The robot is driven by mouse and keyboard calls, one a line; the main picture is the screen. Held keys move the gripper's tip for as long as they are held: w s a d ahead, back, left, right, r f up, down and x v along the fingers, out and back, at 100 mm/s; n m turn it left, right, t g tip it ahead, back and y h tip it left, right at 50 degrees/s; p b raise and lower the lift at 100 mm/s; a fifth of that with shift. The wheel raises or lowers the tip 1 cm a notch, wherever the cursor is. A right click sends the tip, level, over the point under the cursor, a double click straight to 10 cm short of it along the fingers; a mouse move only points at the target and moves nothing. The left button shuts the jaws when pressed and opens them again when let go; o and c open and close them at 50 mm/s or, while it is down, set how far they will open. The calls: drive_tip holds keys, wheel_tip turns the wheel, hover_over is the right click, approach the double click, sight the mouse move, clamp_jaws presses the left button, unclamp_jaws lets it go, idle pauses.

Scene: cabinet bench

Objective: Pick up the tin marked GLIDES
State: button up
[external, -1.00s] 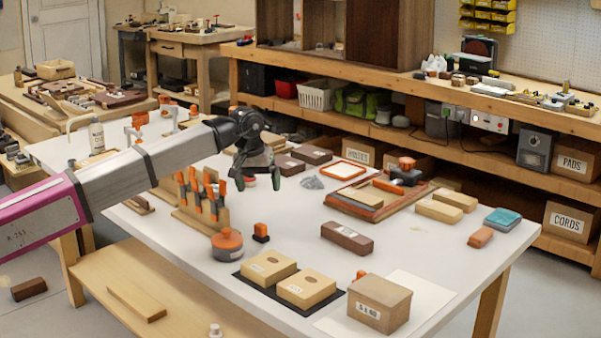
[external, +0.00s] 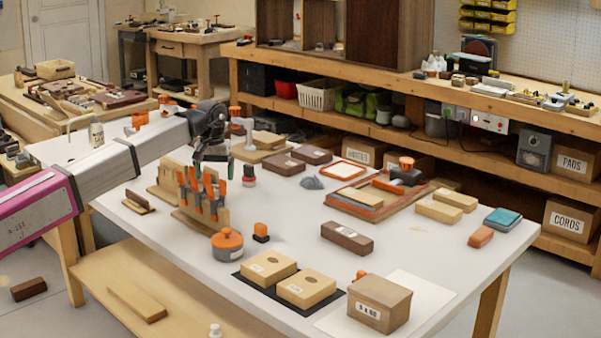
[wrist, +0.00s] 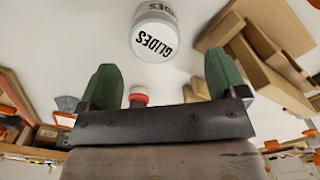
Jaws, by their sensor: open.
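The tin marked GLIDES (wrist: 152,38) is a whitish round tin with black lettering, upside down to me at the top middle of the wrist view. It stands on the white table, ahead of my gripper (wrist: 161,80) and between the lines of its two green fingers. The fingers are apart with nothing held between them. In the external view my gripper (external: 214,168) hangs above the table, behind the rack of orange-handled tools. I cannot pick out the tin in the external view.
A small red-topped item (wrist: 138,97) shows between the fingers in the wrist view. Wooden pieces (wrist: 265,75) lie close to the right finger. The tool rack (external: 203,200) stands in front of my gripper. The table's middle has clear white surface (external: 290,215).

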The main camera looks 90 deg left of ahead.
sight(216, 188)
drive_tip(key=shift+w+d+f, duration=0.1)
drive_tip(key=shift+d+f, duration=0.05)
drive_tip(key=shift+f, duration=1.4)
drive_tip(key=shift+w+d+f, duration=0.1)
drive_tip(key=shift+d+f, duration=0.05)
drive_tip(key=shift+f, duration=1.35)
drive_tip(key=c, duration=1.1)
